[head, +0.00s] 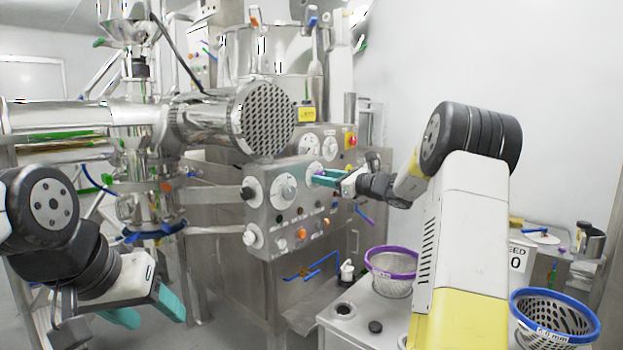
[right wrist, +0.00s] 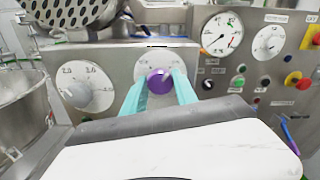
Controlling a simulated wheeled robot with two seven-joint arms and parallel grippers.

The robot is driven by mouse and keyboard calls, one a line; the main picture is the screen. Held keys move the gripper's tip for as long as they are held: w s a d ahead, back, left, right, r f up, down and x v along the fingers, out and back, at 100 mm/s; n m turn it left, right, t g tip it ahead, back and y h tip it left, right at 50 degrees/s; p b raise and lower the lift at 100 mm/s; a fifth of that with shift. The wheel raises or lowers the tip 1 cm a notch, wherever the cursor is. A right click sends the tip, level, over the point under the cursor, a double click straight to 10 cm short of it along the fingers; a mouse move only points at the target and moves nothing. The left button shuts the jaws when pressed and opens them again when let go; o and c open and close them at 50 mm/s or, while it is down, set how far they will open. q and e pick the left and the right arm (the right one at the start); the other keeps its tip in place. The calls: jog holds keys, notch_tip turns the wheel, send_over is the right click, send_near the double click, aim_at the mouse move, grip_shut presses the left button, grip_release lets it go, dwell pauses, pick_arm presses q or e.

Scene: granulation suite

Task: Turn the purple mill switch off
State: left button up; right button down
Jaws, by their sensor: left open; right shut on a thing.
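The purple mill switch (right wrist: 160,82) is a round knob on the grey control panel (head: 270,222). In the right wrist view it sits between the two teal fingers of my right gripper (right wrist: 160,88), which is shut on it. In the head view my right gripper (head: 325,178) reaches the panel's upper right dial, and its fingers hide most of the purple knob. My left gripper (head: 148,308) is open and empty at the lower left, well away from the panel.
A large perforated steel drum end (head: 265,118) juts out above the panel. A purple-rimmed basket (head: 391,272) and a blue-rimmed basket (head: 553,318) stand on the right-hand surfaces. A grey-white dial (right wrist: 86,92) is beside the purple switch. Other gauges (right wrist: 221,34) and buttons lie right.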

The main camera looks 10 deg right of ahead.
jog(key=shift+f+n, duration=0.1)
jog(key=shift+n, duration=7.5)
jog(key=c, duration=1)
grip_release()
jog(key=shift+o, duration=0.2)
jog(key=shift+s, duration=0.1)
jog(key=v, duration=0.7)
jog(key=shift+s+d, duration=0.2)
jog(key=shift+s, duration=0.1)
